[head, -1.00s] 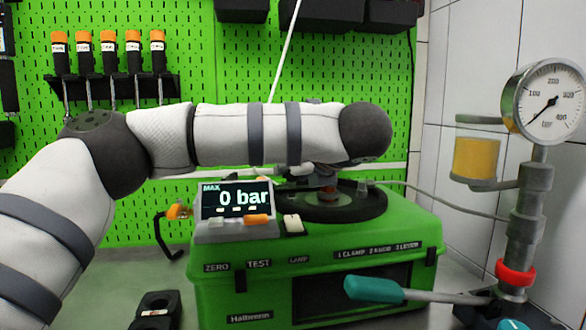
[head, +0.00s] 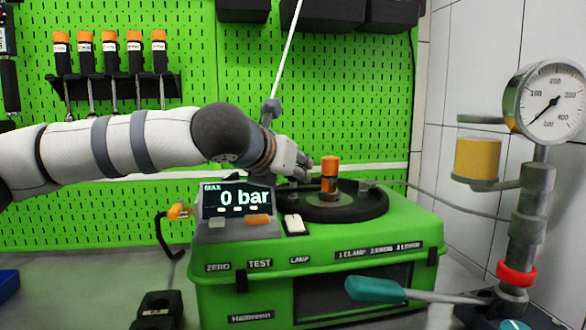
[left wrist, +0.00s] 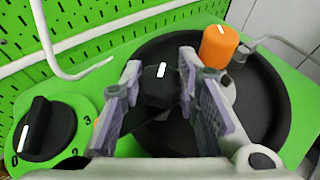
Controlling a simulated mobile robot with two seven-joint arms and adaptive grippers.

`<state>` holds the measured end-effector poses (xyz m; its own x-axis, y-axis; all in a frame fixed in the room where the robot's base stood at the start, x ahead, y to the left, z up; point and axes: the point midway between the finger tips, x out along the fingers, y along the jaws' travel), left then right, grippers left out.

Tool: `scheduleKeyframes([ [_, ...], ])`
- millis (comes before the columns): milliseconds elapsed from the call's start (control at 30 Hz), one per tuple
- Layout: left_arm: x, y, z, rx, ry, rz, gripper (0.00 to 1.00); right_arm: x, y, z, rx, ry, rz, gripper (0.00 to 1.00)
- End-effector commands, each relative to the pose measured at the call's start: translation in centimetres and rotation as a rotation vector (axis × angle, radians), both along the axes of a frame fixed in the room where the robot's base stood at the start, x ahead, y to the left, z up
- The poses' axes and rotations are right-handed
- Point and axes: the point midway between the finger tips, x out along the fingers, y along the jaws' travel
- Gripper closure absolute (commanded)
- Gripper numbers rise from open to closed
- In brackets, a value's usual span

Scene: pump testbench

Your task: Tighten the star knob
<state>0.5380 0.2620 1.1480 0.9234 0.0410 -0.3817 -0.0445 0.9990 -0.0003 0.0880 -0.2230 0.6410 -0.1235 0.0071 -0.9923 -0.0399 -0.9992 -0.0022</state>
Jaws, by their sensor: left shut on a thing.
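The black knob with a white mark (left wrist: 160,88), which I take for the star knob, stands on the round black dish of the green test bench. My left gripper (left wrist: 160,74) has one finger on each side of it and is shut on it. In the head view my left gripper (head: 304,165) reaches over the bench top from the left, behind the display, and the knob cannot be made out there. My right gripper is not in view.
An orange-topped cylinder (head: 329,174) stands upright close beside the gripper; it also shows in the left wrist view (left wrist: 218,46). A black selector knob (left wrist: 45,128) sits at left. The display (head: 238,199) reads 0 bar. A pressure gauge (head: 550,100) and teal-handled lever (head: 374,290) are at right.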

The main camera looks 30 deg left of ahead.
Motion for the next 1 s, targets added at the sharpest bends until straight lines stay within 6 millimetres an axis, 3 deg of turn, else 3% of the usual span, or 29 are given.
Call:
scheduleKeyframes([
  [400,0.02,0.12,0.06,0.000,-0.001,-0.194,0.99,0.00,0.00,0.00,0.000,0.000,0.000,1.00],
  [1000,0.04,0.14,0.03,0.001,0.000,-0.229,0.99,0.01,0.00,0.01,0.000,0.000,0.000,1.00],
])
